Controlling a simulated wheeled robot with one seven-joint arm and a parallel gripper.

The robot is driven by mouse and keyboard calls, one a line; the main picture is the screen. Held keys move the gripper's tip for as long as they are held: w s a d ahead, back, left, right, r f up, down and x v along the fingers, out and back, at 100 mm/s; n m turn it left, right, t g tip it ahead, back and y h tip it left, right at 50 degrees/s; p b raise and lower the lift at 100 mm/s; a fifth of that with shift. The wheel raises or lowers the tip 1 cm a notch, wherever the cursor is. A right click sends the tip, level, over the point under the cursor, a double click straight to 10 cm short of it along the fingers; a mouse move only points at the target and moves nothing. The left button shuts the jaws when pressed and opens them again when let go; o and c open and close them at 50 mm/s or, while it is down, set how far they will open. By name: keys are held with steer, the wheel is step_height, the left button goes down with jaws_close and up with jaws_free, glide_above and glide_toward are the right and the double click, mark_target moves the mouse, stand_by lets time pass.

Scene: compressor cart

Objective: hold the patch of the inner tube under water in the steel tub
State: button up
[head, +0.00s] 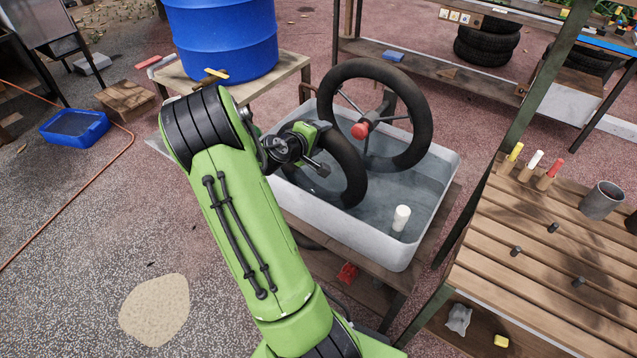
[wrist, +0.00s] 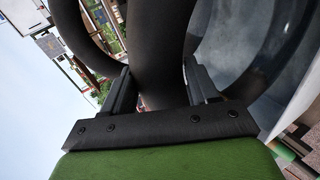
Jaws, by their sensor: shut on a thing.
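The black inner tube (head: 349,172) hangs tilted inside the left part of the steel tub (head: 451,190). Its lower edge reaches down to the water (head: 405,185); how deep it dips is hard to tell. My gripper (head: 312,150) is at the tube's upper left, above the tub. In the wrist view, the fingers (wrist: 160,88) are shut on either side of the thick tube (wrist: 160,45). I cannot make out the patch in either view.
A spoked wheel with a tyre (head: 424,120) and red hub knob (head: 360,130) stands over the tub's back. A white cylinder (head: 401,217) is at the tub's front right. A blue barrel (head: 222,40) stands behind left. A slatted bench (head: 545,250) is at right.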

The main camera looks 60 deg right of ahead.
stand_by(0.3)
step_height(320, 180, up, 18)
steer(key=p, duration=1.4)
stand_by(1.0)
